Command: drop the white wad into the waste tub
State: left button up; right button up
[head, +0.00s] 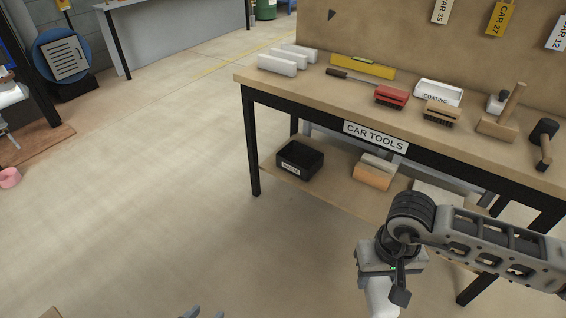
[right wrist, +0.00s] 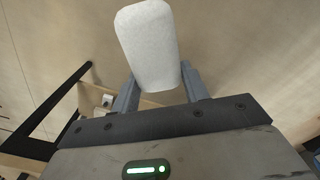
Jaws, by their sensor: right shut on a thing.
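In the right wrist view, the white wad (right wrist: 148,45) is a rounded, elongated white piece. It sits between the two grey fingers of my right gripper (right wrist: 160,88), which is shut on it, above pale floor. In the head view, my right arm comes in from the right and bends down; a white shape below its wrist part runs off the bottom edge, and I cannot tell whether it is the wad. I cannot identify the waste tub for certain.
The car tools bench (head: 270,88) carries white blocks (head: 282,64), brushes and mallets. On its lower shelf are a black labelled box (head: 299,160) and an orange-and-white block (head: 374,174). A green bin (head: 265,10) stands far back.

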aim_at(303, 165)
jog(key=u, duration=1.1)
jog(key=i, duration=3)
jog(key=z, duration=2.2)
